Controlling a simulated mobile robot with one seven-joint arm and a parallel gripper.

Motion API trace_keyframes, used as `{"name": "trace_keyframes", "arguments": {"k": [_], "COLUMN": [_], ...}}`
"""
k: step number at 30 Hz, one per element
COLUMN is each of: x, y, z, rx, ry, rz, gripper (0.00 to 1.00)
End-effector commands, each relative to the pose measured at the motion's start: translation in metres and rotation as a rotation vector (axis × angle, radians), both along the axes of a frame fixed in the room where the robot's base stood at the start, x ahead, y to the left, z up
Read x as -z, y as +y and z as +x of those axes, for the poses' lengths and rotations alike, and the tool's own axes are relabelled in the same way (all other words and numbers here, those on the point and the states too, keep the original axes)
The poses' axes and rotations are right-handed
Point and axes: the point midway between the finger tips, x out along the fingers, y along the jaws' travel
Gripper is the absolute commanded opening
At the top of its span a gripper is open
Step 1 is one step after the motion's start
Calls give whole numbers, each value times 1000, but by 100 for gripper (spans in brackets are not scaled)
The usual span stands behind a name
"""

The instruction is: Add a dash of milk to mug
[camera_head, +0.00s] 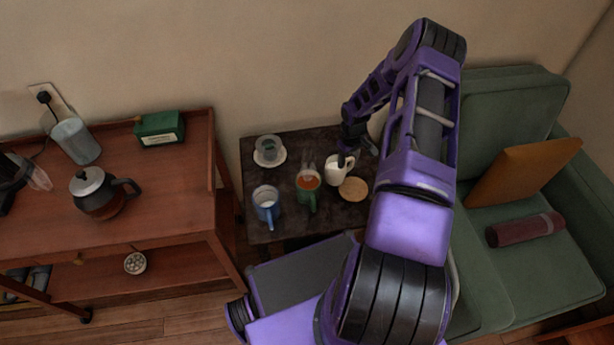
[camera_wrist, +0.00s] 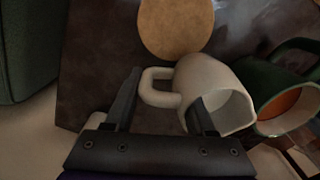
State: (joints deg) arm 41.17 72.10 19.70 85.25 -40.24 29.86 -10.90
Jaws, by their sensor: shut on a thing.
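A small white pitcher-like cup with a handle (camera_head: 338,174) is at the right part of the small dark table (camera_head: 258,226). My gripper (camera_head: 358,150) comes down on it from above. In the wrist view the fingers (camera_wrist: 165,90) straddle the handle side of the white cup (camera_wrist: 212,82), one overlapping its rim. Its inside looks pale; I cannot tell how full it is. A green mug (camera_head: 308,195) with orange-brown liquid stands just left of it and shows at the right of the wrist view (camera_wrist: 262,90). A blue mug (camera_head: 266,212) with pale contents stands further left.
A round tan coaster (camera_head: 353,189) lies right of the white cup. A glass on a saucer (camera_head: 269,151) stands at the table's back left. A wooden cart (camera_head: 170,215) with a coffee pot (camera_head: 104,195) is left; a green sofa (camera_head: 545,255) is right.

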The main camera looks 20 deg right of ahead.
Motion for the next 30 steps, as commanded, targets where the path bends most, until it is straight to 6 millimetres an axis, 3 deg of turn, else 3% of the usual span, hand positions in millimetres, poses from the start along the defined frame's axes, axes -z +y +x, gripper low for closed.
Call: {"name": "trace_keyframes", "arguments": {"k": [8, 17, 30], "x": [-5, -25, -82], "y": [2, 10, 27], "z": [0, 0, -1], "rx": [-3, -8, -6], "ry": [-1, -16, -47], "rz": [-18, -135, -352], "gripper": [0, 0, 0]}}
